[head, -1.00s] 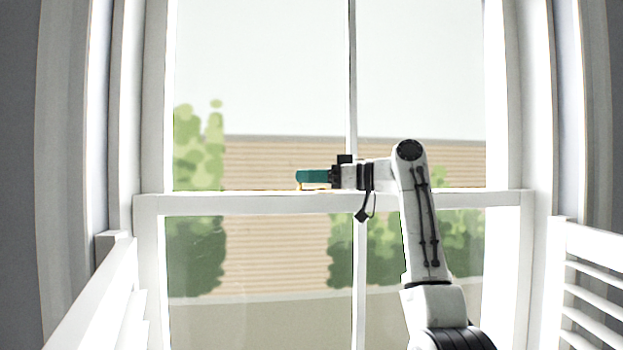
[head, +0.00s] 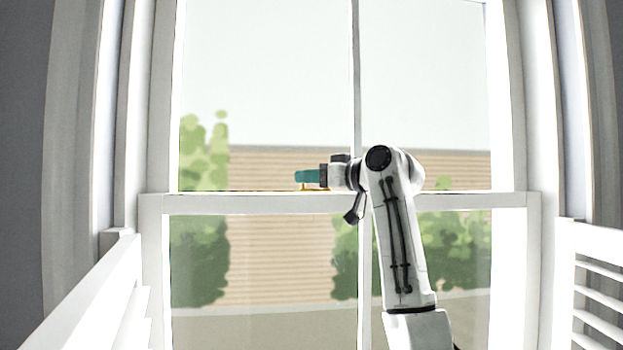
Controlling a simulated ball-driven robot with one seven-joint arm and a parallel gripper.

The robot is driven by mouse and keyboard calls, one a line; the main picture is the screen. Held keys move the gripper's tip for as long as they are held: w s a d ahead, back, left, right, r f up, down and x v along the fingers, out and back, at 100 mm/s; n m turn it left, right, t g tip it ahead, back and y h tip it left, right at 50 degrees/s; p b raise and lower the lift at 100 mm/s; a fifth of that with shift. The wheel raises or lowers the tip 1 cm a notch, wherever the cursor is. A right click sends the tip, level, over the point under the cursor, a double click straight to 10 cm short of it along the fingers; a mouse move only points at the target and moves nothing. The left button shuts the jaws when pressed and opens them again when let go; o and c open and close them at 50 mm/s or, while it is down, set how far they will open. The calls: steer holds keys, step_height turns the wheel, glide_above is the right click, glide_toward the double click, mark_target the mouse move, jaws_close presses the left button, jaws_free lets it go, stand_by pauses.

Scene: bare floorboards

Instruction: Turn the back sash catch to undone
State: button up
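The sash catch (head: 315,189) is a small brass-yellow piece on top of the white meeting rail (head: 250,203), near the middle of the window. Most of it is hidden behind or below my gripper, so its lever angle cannot be read. My gripper (head: 306,177) has teal fingers and points left, level, just above the rail at the catch. The fingers overlap the catch in the head view; whether they touch it is not clear. They are seen side-on, so their gap does not show.
White louvred shutters stand folded inward at the left (head: 95,290) and right (head: 598,260), flanking the window. A thin vertical glazing bar (head: 357,80) runs up the middle of the upper sash. The rail left of my gripper is clear.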

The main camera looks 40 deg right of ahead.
steer(key=shift+o, duration=1.1)
steer(key=shift+s+d+r+y, duration=0.1)
steer(key=shift+s+y, duration=0.05)
steer(key=shift+y, duration=0.15)
